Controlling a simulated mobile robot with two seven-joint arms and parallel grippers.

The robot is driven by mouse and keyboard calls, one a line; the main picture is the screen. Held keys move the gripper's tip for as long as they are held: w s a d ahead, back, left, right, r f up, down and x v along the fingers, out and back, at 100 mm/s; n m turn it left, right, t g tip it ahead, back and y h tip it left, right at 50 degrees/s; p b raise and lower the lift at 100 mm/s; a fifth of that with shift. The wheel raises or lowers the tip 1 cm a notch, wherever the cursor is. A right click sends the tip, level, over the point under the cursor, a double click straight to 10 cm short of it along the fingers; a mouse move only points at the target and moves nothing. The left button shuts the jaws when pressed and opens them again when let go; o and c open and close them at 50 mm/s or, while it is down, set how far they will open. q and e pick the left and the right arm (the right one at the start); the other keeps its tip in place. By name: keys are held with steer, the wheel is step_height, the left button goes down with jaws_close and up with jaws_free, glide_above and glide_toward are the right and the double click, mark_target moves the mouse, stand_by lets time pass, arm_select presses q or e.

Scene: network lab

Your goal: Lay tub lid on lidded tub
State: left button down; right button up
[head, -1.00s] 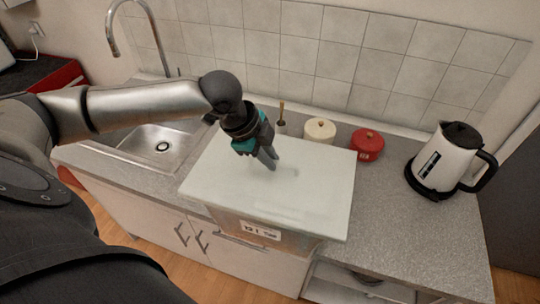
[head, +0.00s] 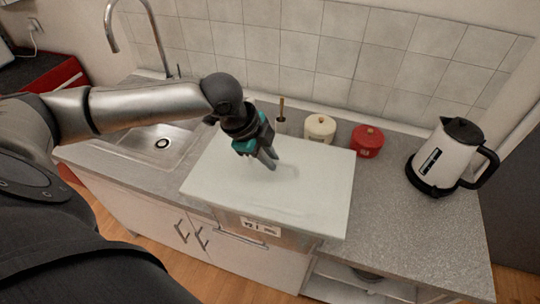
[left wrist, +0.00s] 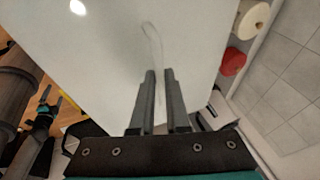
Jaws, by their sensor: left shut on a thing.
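The tub lid (head: 315,195) is a wide, pale, flat panel. It lies over the tub (head: 290,240), whose front wall with a white label shows below the lid's front edge. The lid hides the tub's rim, so I cannot tell whether they touch all round. My left gripper (head: 270,160) points down at the lid's upper middle and is shut on it. In the left wrist view the lid (left wrist: 95,45) fills much of the picture, with the fingers (left wrist: 160,80) close together over it. My right gripper seems to show, dark and teal, at that view's left edge; its jaws are unclear.
A cream pot (head: 320,128) and a red pot (head: 367,141) stand behind the lid. A kettle (head: 447,158) stands on the right of the counter (head: 395,210). A sink (head: 160,143) lies to the left. The counter between lid and kettle is clear.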

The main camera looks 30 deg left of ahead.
arm_select(q)
steer(key=shift+f, duration=0.1)
steer(key=c, duration=0.8)
jaws_free()
steer(key=shift+c, duration=0.2)
steer(key=v, duration=1.5)
